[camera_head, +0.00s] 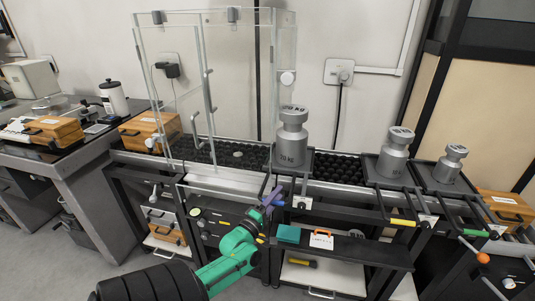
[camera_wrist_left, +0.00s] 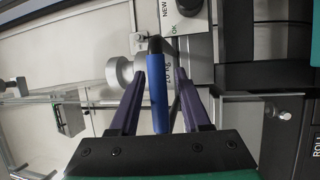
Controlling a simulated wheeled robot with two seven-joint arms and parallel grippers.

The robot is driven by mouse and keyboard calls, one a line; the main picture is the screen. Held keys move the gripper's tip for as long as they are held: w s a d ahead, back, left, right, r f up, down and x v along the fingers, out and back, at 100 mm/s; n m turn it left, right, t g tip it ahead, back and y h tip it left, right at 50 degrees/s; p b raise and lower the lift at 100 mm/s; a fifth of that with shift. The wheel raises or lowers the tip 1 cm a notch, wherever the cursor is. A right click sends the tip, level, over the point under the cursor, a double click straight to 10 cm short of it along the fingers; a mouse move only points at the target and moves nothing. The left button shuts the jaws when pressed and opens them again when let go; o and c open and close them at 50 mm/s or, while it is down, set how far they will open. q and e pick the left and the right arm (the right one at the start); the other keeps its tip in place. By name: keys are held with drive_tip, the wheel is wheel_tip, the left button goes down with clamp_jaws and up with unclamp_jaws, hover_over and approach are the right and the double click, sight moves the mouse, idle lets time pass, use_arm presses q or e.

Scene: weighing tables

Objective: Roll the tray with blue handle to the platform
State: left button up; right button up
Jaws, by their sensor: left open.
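The tray (camera_head: 309,171) with the blue handle stands on the roller table and bears a large grey weight (camera_head: 292,140). Its blue handle (camera_wrist_left: 158,92) shows clearly in the left wrist view. My left gripper (camera_head: 272,196) is at the table's front edge, just below and left of this tray; its purple fingers (camera_wrist_left: 160,80) are open on either side of the handle, with gaps visible. The glass-walled enclosure (camera_head: 205,90) stands left of the tray, with a dark studded surface (camera_head: 205,150) inside; I cannot tell which part is the platform. My right gripper is not in view.
Trays with yellow (camera_head: 402,222) and green (camera_head: 475,233) handles bear smaller weights (camera_head: 394,155) at right. A black roller strip (camera_head: 340,168) lies between. A lower shelf (camera_head: 345,250) holds a teal box (camera_head: 288,234). Wooden boxes (camera_head: 52,130) stand on the left bench.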

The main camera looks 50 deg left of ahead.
use_arm(q)
drive_tip(key=v, duration=1.4)
